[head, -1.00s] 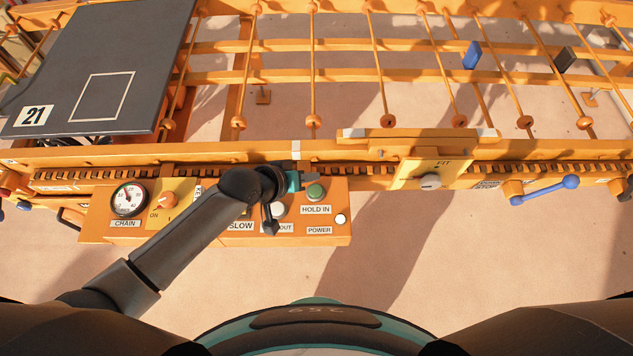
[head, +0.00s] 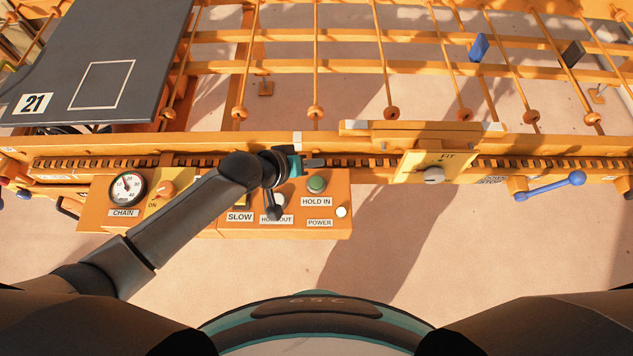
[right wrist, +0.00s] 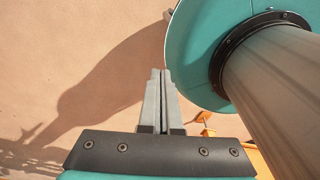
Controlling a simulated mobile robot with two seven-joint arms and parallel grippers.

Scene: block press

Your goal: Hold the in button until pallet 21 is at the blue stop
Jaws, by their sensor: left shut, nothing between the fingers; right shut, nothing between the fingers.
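Pallet 21 (head: 150,60) is a dark grey plate with a white "21" label and a pale square outline. It lies on the orange conveyor at the upper left. The blue stop (head: 478,48) stands among the rollers at the upper right, well apart from the pallet. The green in button (head: 316,184), above a "HOLD IN" label, is on the orange control box. My left gripper (head: 315,162) is shut and empty, its tips just above and behind the green button in the picture; contact cannot be told. My right gripper (right wrist: 160,100) is shut and empty over bare floor in the right wrist view.
A dark stop (head: 573,54) stands right of the blue one. The control box (head: 230,228) has a chain gauge (head: 127,188), an orange knob (head: 163,189) and a white lamp (head: 341,212). A blue-ended lever (head: 550,187) sticks out at right.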

